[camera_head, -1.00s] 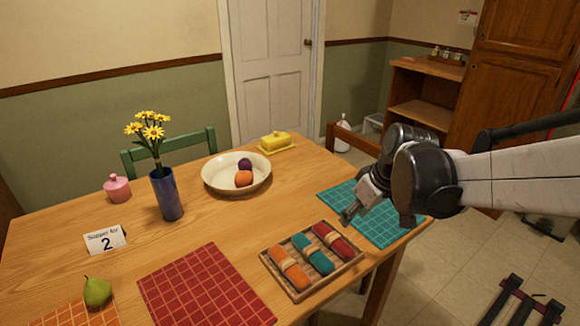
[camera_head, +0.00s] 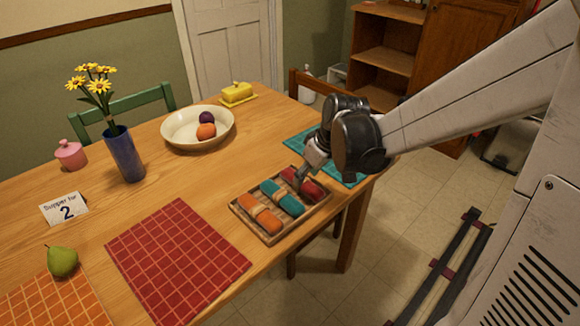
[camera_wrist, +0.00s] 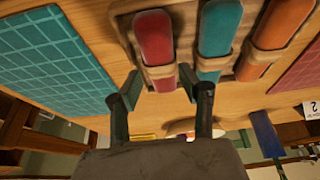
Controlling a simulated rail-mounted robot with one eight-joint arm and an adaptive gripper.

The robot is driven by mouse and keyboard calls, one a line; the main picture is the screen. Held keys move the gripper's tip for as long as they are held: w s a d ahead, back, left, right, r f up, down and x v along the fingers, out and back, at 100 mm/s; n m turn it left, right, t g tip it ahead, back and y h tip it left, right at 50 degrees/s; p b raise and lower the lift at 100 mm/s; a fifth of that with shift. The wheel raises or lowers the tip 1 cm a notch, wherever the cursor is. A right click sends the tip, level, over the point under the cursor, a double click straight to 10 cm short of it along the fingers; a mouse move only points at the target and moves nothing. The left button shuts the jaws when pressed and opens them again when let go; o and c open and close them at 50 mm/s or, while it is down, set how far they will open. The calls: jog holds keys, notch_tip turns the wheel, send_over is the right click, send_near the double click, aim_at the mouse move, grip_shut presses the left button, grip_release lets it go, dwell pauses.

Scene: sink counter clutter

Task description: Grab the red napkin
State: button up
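The rolled red napkin (camera_head: 312,190) with a tan band lies in the right slot of a wooden tray (camera_head: 268,238). Beside it lie a teal napkin (camera_head: 282,198) and an orange napkin (camera_head: 260,213). My gripper (camera_head: 301,180) is at the red napkin and hides part of it in the head view. In the wrist view my gripper (camera_wrist: 162,82) is open, with its two fingers apart around the near end of the red napkin (camera_wrist: 154,38). Nothing is held. Whether a finger touches the napkin cannot be told.
A teal placemat (camera_head: 345,178) lies partly behind my arm, and a red placemat (camera_head: 178,255) lies left of the tray. A cream bowl (camera_head: 180,140) with fruit, a blue vase (camera_head: 124,155) and a yellow butter dish (camera_head: 237,93) stand further back. Bare tabletop lies between bowl and tray.

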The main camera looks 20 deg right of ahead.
jog(key=b+x, duration=0.1)
jog(key=x, duration=0.3)
jog(key=shift+w+a, duration=0.1)
jog(key=shift+a, duration=0.05)
jog(key=c, duration=0.9)
jog(key=shift+r, duration=0.1)
